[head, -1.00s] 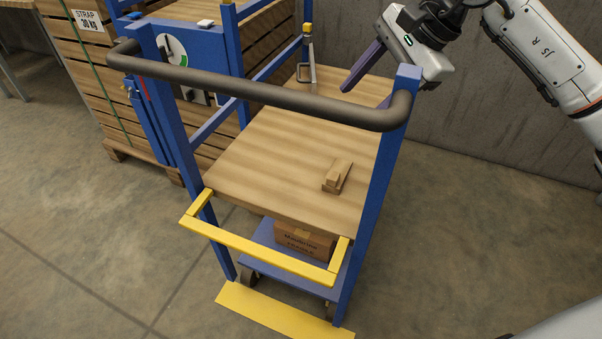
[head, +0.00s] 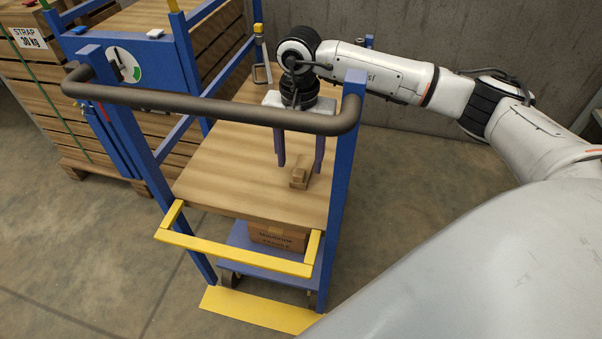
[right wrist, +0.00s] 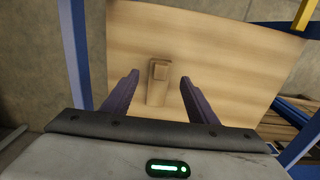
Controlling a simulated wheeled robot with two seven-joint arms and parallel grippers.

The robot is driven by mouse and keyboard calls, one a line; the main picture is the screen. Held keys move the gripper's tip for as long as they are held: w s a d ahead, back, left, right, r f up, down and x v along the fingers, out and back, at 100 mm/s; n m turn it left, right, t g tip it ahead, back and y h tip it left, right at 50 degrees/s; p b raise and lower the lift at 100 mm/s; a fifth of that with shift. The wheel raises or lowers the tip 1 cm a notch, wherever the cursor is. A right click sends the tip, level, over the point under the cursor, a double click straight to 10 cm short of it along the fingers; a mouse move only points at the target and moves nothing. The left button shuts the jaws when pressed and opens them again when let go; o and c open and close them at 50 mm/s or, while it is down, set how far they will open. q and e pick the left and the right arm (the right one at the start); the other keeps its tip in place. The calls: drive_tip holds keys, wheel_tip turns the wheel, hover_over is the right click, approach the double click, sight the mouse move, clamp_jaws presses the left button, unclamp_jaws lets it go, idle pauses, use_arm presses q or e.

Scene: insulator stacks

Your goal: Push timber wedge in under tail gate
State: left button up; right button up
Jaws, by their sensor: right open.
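The timber wedge (head: 299,178), a small brown block with a raised piece on it, lies on the wooden top deck (head: 225,180) of the blue trolley. It also shows in the right wrist view (right wrist: 157,90), between and just beyond the purple fingers. My right gripper (head: 300,167) points down over the deck, with its fingers spread above and around the far side of the wedge. Contact cannot be told. A yellow U-shaped frame (head: 232,253), perhaps the tail gate, sticks out at the deck's near end. My left gripper is not in view.
A dark push bar (head: 215,103) crosses above the deck between blue posts (head: 340,190). A cardboard box (head: 277,236) sits on the lower shelf. A yellow plate (head: 260,310) is low in front. Strapped wooden crates (head: 60,110) stand left; a wall is behind.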

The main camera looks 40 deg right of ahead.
sight(300, 169)
wheel_tip(300, 169, down, 5)
drive_tip(key=shift+w+d+r+b, duration=0.1)
drive_tip(key=shift+d+b, duration=0.05)
drive_tip(key=shift+b, duration=0.25)
drive_tip(key=c, duration=1.2)
drive_tip(key=shift+o, duration=0.2)
wheel_tip(300, 169, up, 10)
drive_tip(key=shift+r+p, duration=0.1)
drive_tip(key=shift+p, duration=0.7)
drive_tip(key=shift+w, duration=0.15)
